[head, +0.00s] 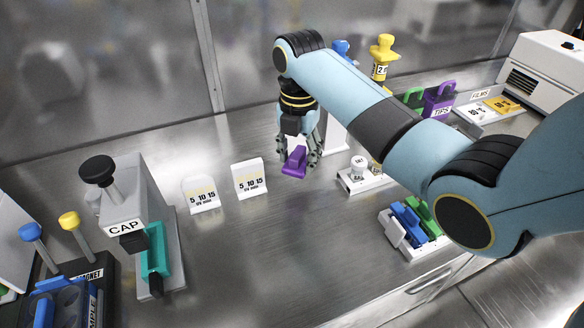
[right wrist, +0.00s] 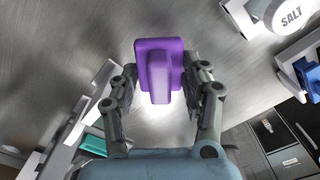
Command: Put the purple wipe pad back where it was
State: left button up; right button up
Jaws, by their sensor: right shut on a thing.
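The purple wipe pad (head: 294,162) is between the fingers of my right gripper (head: 301,150), held above the steel bench. In the right wrist view, the pad (right wrist: 158,50) sits between the two fingers of the gripper (right wrist: 160,88), its flat base facing away from the palm. A white holder (head: 396,236) stands to the right and nearer the front edge, with a blue pad (head: 408,222) and a green pad (head: 430,216) in it. The left part of this holder shows no pad. My left gripper is not in view.
A white rack with a salt shaker (head: 358,166) stands between the gripper and my right forearm. Two white cards (head: 203,195) (head: 249,178) stand left of the gripper. A CAP press (head: 130,220) is further left. The bench middle is clear.

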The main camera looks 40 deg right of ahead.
aim_at(292, 155)
jog(key=shift+w+d+f, duration=0.2)
jog(key=shift+w+f, duration=0.75)
jog(key=shift+w, duration=0.25)
notch_tip(292, 155, down, 4)
jog(key=shift+r+b, duration=0.15)
jog(key=shift+b, duration=0.2)
jog(key=o, duration=1)
notch_tip(292, 155, up, 12)
jog(key=shift+r+p, duration=0.1)
jog(key=shift+p, duration=0.3)
